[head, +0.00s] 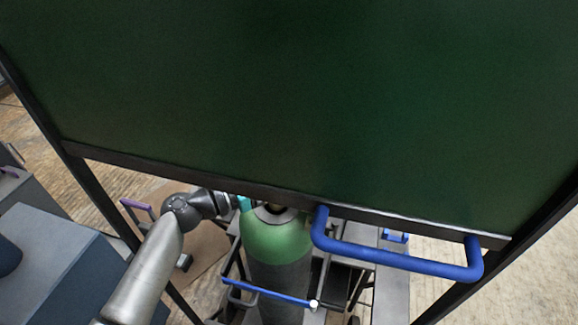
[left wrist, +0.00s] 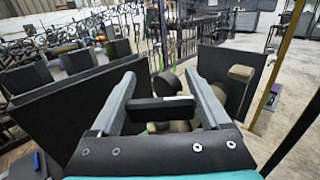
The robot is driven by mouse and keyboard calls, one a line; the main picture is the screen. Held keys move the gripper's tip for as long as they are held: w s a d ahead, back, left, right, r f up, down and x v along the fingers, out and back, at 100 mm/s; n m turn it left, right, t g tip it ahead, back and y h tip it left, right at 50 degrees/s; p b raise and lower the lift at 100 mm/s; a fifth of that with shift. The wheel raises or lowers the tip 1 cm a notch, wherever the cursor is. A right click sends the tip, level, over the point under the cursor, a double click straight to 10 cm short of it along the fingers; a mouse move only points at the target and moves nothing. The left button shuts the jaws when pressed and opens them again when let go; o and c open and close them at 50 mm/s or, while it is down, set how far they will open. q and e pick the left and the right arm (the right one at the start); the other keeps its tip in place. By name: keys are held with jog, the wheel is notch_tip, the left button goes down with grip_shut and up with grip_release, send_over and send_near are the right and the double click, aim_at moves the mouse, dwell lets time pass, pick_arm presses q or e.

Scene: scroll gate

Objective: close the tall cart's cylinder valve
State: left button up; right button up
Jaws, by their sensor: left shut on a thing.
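The tall cart's cylinder (head: 280,240) has a green shoulder and a grey body. It stands upright behind the dark green gate panel, and the panel's lower rail hides its top and valve in the head view. My left gripper (head: 243,203) reaches under the rail to the cylinder's top from the left; its fingertips are hidden there. In the left wrist view my left gripper (left wrist: 160,88) has its two fingers on either side of a dark bar, seemingly the valve handle (left wrist: 160,109), and is shut on it. My right gripper is not in view.
The green gate panel (head: 300,100) fills the upper head view, with a blue handle (head: 400,258) on its lower rail. The cart's blue bar (head: 265,291) crosses in front of the cylinder. A grey-blue box (head: 50,260) stands at left. Wooden floor shows at right.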

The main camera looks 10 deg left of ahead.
pick_arm(q)
jog(key=shift+g, duration=0.3)
jog(key=m+g+h, duration=0.1)
jog(key=g, duration=0.1)
jog(key=m+g+h+b, duration=0.1)
jog(key=m+g, duration=0.1)
jog(key=s+m+g+h+b, duration=0.1)
jog(key=h, duration=0.1)
jog(key=shift+d+m+g, duration=0.25)
jog(key=shift+m+g, duration=0.15)
jog(key=shift+s+d+m+g+h+b, duration=0.15)
jog(key=shift+m+g+b, duration=0.25)
jog(key=shift+m+g, duration=0.55)
jog(key=shift+s+a+m+g+h+b, duration=0.1)
jog(key=shift+s+m+g+h+b, duration=0.25)
jog(key=shift+g, duration=0.95)
jog(key=shift+s+d+m+g+h+b, duration=0.1)
jog(key=shift+m+g+b, duration=0.35)
jog(key=shift+m+g, duration=0.6)
jog(key=shift+s+g, duration=0.1)
jog(key=shift+g, duration=0.3)
jog(key=o, duration=1.2)
jog(key=a, duration=0.3)
jog(key=a+b, duration=0.1)
jog(key=a, duration=0.3)
jog(key=shift+w+a, duration=0.2)
jog(key=shift+a, duration=0.05)
